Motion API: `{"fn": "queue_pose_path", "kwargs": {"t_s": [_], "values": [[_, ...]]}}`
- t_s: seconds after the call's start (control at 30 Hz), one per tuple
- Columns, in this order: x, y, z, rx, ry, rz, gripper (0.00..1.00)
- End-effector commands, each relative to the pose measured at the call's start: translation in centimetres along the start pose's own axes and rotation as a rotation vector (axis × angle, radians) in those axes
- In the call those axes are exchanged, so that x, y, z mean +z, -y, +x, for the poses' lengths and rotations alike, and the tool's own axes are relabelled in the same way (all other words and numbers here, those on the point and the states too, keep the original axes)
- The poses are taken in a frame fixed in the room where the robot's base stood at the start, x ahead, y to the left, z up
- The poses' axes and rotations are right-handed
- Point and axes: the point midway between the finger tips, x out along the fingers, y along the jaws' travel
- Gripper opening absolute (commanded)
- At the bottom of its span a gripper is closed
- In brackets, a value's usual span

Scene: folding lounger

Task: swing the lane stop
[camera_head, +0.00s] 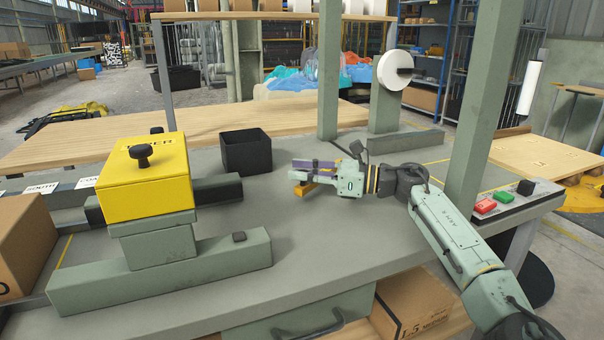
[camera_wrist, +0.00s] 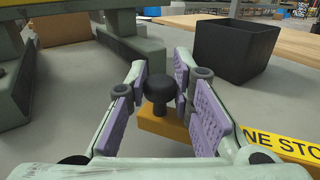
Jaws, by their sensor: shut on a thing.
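The lane stop (camera_wrist: 272,141) is a yellow bar with black lettering, partly readable as "NE STO". It lies low over the grey bench and carries an upright black knob (camera_wrist: 158,92). In the head view only a small yellow end of the lane stop (camera_head: 302,189) shows below my gripper (camera_head: 303,170). In the wrist view my gripper (camera_wrist: 160,105) has its purple pads on either side of the knob and is shut on it. The middle of the bar is partly hidden by the right finger.
A black open bin (camera_head: 246,152) stands behind and left of my gripper. A yellow box (camera_head: 145,185) with a black knob sits on a grey stand at left. Green posts (camera_head: 328,80) rise from the bench. A button panel (camera_head: 505,200) is at right. Bench in front is clear.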

Motion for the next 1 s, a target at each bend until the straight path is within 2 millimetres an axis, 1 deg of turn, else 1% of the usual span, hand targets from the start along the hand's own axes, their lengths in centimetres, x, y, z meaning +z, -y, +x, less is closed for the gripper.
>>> {"fn": "queue_pose_path", "kwargs": {"t_s": [0.03, 0.07, 0.33, 0.67, 0.77, 0.87, 1.0], "values": [[0.1, 0.1, -0.1, -0.003, 0.002, -0.001, 0.0], [0.1, 0.1, -0.1, -0.003, 0.002, -0.001, 0.23], [0.1, 0.0, 0.0, -0.002, 0.001, -0.001, 0.41], [0.3, 0.0, 0.0, -0.002, 0.001, -0.001, 0.41], [1.4, 0.0, 0.0, -0.001, 0.002, -0.003, 0.41], [3.1, 0.0, 0.1, -0.002, 0.001, -0.004, 0.41], [6.0, 0.0, 0.0, -0.001, 0.001, -0.004, 0.41]]}}
